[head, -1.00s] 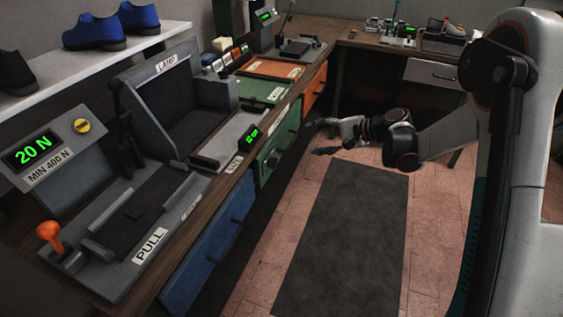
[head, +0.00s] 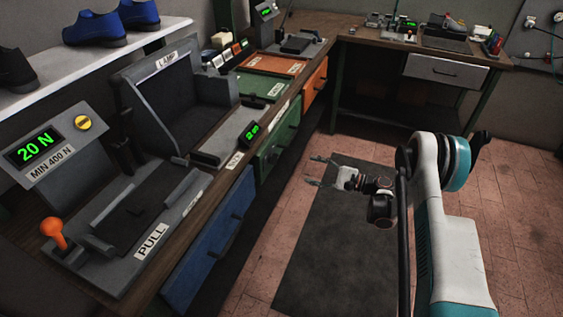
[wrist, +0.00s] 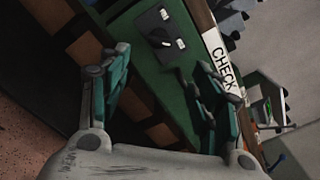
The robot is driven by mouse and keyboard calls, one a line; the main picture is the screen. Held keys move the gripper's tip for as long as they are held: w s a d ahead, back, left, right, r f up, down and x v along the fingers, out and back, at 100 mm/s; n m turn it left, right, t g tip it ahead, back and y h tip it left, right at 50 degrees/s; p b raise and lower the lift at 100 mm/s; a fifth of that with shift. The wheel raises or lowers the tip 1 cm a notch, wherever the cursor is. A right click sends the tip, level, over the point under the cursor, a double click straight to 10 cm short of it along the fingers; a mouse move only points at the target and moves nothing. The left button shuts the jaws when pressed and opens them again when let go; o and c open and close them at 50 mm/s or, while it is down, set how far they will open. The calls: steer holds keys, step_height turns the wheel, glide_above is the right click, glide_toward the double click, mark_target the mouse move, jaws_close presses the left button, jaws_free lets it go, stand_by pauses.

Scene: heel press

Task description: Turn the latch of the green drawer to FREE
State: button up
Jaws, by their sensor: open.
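The green drawer (head: 270,163) is set under the bench in the head view, between the blue and orange drawers, and looks closed. In the wrist view its green front (wrist: 145,62) runs tilted across the picture. The latch (wrist: 158,36) is a dark plate with a small knob and two pale labels too small to read. I cannot tell which label the knob points at. My gripper (head: 315,171) is open and empty, to the right of the drawer front and apart from it. In the wrist view my gripper's two fingers (wrist: 160,75) stand wide, with the latch beyond them.
The blue drawer (head: 210,240) and orange drawer (head: 314,90) flank the green one. A CHECK label (wrist: 223,70) marks the bench edge. The press (head: 130,215) reads 20 N. A dark mat (head: 335,250) lies on the open floor.

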mark_target(274, 159)
steer(key=b+x, duration=0.3)
steer(key=x, duration=1)
steer(key=shift+b, duration=0.35)
steer(key=shift+a, duration=0.15)
steer(key=c, duration=1.1)
